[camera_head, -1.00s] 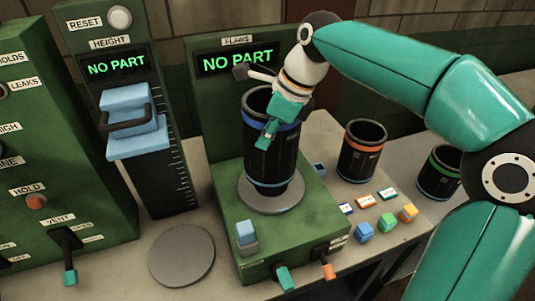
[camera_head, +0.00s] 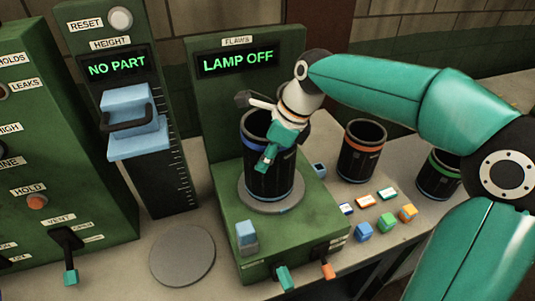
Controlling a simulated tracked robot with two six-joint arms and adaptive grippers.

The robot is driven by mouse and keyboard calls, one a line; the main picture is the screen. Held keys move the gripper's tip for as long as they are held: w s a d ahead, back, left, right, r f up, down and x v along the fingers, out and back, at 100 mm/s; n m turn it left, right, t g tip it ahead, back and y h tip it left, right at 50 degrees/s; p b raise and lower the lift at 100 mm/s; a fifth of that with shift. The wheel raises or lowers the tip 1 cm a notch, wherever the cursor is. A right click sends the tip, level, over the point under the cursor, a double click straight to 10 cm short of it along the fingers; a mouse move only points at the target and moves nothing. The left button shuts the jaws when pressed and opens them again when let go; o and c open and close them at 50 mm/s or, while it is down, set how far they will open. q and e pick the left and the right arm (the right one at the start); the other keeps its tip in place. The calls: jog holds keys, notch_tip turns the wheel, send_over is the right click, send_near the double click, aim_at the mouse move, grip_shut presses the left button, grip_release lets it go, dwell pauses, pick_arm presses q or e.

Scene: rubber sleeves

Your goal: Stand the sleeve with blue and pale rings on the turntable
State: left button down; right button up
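The black sleeve (camera_head: 266,183) has a blue ring near its top and a pale ring at its foot. It stands upright on the grey round turntable (camera_head: 247,200) of the green flaws station, and its foot appears to touch the disc. My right gripper (camera_head: 268,155) comes in from the upper right and is at the sleeve's upper rim. One teal finger lies on the outside of the wall, over the blue ring; the other finger is hidden. It looks shut on the sleeve wall. My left gripper is out of view.
The flaws display (camera_head: 237,62) reads LAMP OFF. An orange-ringed sleeve (camera_head: 360,162) and a green-ringed sleeve (camera_head: 438,178) stand at right. Small coloured blocks (camera_head: 387,223) lie in front. The height gauge (camera_head: 140,130) stands left; a bare grey disc (camera_head: 182,255) lies before it.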

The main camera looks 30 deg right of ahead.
jog(key=shift+r, duration=0.1)
jog(key=v, duration=1.2)
jog(key=shift+b, duration=0.3)
jog(key=shift+s, duration=0.15)
